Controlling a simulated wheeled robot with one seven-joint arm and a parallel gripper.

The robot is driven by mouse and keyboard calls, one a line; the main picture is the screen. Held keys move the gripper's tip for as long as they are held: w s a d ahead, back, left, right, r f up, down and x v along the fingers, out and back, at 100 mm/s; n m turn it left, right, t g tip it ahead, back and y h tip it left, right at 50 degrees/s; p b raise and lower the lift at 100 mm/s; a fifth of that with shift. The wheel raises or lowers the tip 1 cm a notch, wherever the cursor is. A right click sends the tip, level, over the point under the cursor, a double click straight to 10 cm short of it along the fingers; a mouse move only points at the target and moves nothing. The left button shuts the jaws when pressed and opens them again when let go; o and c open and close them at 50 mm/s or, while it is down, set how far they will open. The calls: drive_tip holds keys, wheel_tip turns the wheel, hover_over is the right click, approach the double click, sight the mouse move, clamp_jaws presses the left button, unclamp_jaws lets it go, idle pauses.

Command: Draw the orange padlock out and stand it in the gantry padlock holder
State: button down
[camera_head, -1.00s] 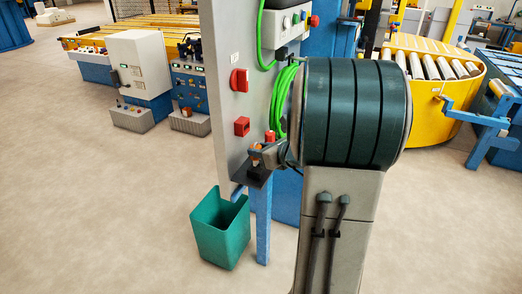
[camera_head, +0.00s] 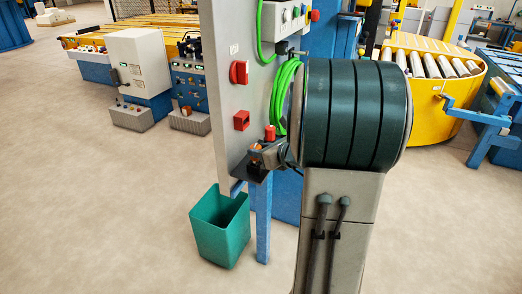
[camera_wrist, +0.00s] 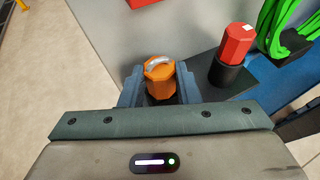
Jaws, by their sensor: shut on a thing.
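The orange padlock (camera_wrist: 160,82), a faceted orange body with a grey shackle on top, stands upright between the two fingers of my gripper (camera_wrist: 160,88) in the wrist view. The gripper is shut on it. Something dark shows just below the padlock, but I cannot tell whether its base is seated in a holder or free. In the head view the padlock (camera_head: 256,147) is a small orange spot at my gripper (camera_head: 258,156), by the dark shelf on the grey panel; my arm hides part of this.
A red block (camera_wrist: 236,42) stands in a black cup (camera_wrist: 227,75) right of the padlock. Green cable (camera_wrist: 285,22) hangs near it. The grey panel (camera_head: 228,90) carries red switches. A green bin (camera_head: 220,228) stands below on the open floor.

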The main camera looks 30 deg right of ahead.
drive_tip(key=shift+f+b, duration=0.75)
drive_tip(key=shift+f, duration=0.05)
drive_tip(key=c, duration=1)
unclamp_jaws()
drive_tip(key=v, duration=1.4)
drive_tip(key=s+a+f+n+g+y, duration=0.1)
drive_tip(key=a+f+n+g, duration=0.15)
drive_tip(key=a+n, duration=0.4)
drive_tip(key=s+a+f+n+g+y, duration=0.1)
drive_tip(key=s+a+n+g+y, duration=0.1)
drive_tip(key=a+n+g, duration=0.35)
drive_tip(key=s+a+f+n+g+h, duration=0.2)
drive_tip(key=s+a+n+h, duration=0.4)
drive_tip(key=n, duration=1.5)
drive_tip(key=shift+s+a+f, duration=0.35)
drive_tip(key=shift+s+a, duration=0.45)
drive_tip(key=shift+s, duration=0.25)
